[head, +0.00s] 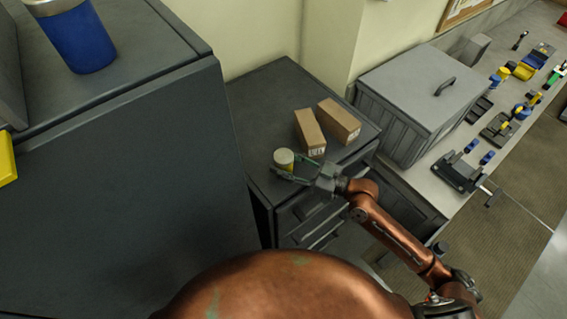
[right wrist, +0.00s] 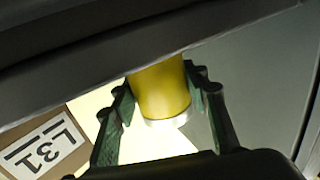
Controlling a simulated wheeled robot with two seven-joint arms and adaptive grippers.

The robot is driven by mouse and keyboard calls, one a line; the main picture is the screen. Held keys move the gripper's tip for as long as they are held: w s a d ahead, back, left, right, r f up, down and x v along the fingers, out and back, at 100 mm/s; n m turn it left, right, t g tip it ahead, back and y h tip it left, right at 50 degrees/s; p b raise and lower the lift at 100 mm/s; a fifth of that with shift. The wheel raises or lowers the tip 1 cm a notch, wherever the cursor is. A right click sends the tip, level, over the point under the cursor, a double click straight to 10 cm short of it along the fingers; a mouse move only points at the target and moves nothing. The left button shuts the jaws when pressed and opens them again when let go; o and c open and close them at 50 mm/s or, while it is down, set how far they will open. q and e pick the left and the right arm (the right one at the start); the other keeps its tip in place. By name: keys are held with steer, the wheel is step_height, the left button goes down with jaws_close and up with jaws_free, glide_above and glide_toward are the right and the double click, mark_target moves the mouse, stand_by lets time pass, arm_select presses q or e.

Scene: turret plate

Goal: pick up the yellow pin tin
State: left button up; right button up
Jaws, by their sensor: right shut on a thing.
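The yellow pin tin (head: 284,157) has a pale lid and shows at the front left of the low dark cabinet's top in the head view. My right gripper (head: 288,172) reaches it from the right, with its fingers around the tin. In the right wrist view the yellow side of the tin (right wrist: 163,90) sits between the two green-padded fingers (right wrist: 160,108), which are shut on it. I cannot tell whether the tin touches the cabinet top. My left gripper is not in view.
Two brown boxes (head: 309,133) (head: 340,121) stand behind the tin on the low cabinet (head: 262,106). A tall dark cabinet (head: 130,165) rises on the left, with a blue cup (head: 82,40) on top.

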steer(key=shift+r, duration=0.1)
steer(key=c, duration=0.3)
steer(key=shift+r, duration=0.1)
